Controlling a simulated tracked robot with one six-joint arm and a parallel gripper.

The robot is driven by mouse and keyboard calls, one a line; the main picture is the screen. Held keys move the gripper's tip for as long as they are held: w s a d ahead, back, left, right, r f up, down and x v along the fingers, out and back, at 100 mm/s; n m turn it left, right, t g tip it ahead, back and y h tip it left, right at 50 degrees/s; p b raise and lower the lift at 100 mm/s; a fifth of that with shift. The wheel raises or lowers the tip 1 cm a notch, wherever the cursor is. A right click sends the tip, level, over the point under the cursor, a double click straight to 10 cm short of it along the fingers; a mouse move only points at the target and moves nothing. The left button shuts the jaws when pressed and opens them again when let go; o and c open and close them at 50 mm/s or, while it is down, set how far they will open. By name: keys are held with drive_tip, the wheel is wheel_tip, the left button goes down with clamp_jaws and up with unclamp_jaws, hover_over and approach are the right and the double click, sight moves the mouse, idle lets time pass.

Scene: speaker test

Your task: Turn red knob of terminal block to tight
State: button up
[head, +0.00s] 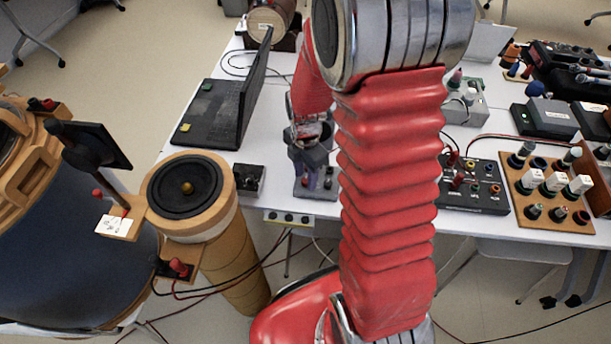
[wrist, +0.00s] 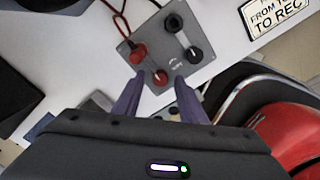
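The grey terminal block (wrist: 190,42) lies on the white table in the wrist view, with two red and two black posts. One red knob (wrist: 160,77) is at its lower edge, in line between my fingertips. The other red post (wrist: 138,52) has a red cable on it. The black knobs (wrist: 173,22) are on the right side. My gripper (wrist: 159,79) is open, its two purple fingers apart on either side of the lower red knob; contact cannot be told. In the head view, my gripper (head: 311,180) points down over the block (head: 328,192), which it partly hides.
A laptop (head: 215,110) and a small dark box (head: 248,180) are left of the block. A black box with coloured sockets (head: 472,186) and a wooden board of terminals (head: 548,190) are to the right. The speaker (head: 187,187) stands front left.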

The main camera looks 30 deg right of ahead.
drive_tip(key=shift+f, duration=0.35)
drive_tip(key=shift+c, duration=0.2)
clamp_jaws()
